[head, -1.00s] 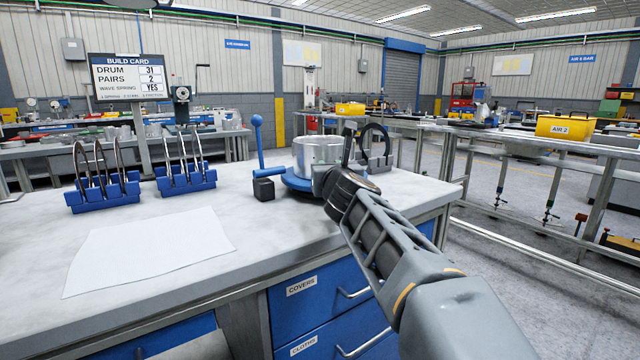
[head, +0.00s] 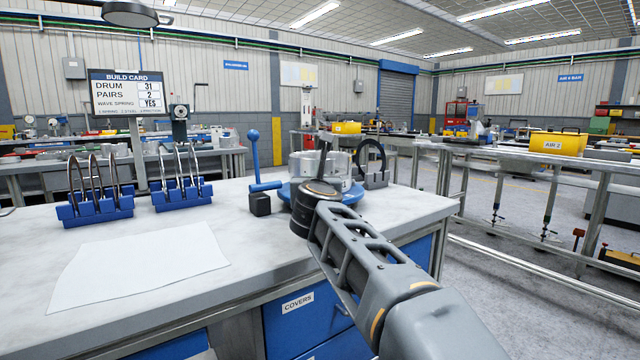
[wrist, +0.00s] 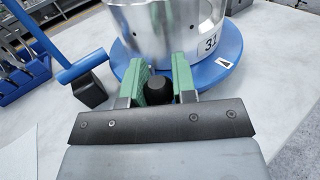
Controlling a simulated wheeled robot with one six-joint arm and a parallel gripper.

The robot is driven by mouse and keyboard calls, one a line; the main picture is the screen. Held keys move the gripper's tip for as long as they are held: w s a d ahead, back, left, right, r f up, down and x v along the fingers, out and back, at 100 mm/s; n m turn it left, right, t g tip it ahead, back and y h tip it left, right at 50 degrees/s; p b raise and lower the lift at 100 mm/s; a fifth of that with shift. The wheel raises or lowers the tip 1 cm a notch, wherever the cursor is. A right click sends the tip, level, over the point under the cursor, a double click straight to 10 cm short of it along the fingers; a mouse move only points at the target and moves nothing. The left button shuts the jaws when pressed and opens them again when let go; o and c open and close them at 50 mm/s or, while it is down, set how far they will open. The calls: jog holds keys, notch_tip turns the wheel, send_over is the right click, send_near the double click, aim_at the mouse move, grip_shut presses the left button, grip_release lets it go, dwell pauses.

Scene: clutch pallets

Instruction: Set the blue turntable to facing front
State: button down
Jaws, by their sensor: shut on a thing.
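The blue turntable (head: 352,195) lies flat on the bench, partly hidden by my arm in the head view. It bears a silver slotted drum (head: 338,165). In the wrist view the turntable's rim (wrist: 228,70) shows a small white mark with a dark triangle, and the drum (wrist: 150,32) carries a label reading 31. My gripper (wrist: 161,72) is at the near edge of the turntable. Its green fingers stand on either side of a black knob (wrist: 157,90) and are shut on it. In the head view the fingers are hidden behind my wrist.
A blue lever with a ball top (head: 253,162) and a black block (head: 260,204) stand just left of the turntable. A black ring on a grey stand (head: 374,178) is behind right. Two blue racks (head: 95,214) hold rings at left. A white sheet (head: 135,265) lies in front.

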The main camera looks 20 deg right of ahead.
jog(key=shift+w+a+f+h, duration=0.2)
jog(key=shift+f+h, duration=0.1)
dwell(0.5)
jog(key=shift+r, duration=0.2)
dwell(1.2)
jog(key=c, duration=0.9)
grip_release()
jog(key=shift+r, duration=0.1)
jog(key=shift+s+a, duration=0.1)
jog(key=shift+a, duration=0.05)
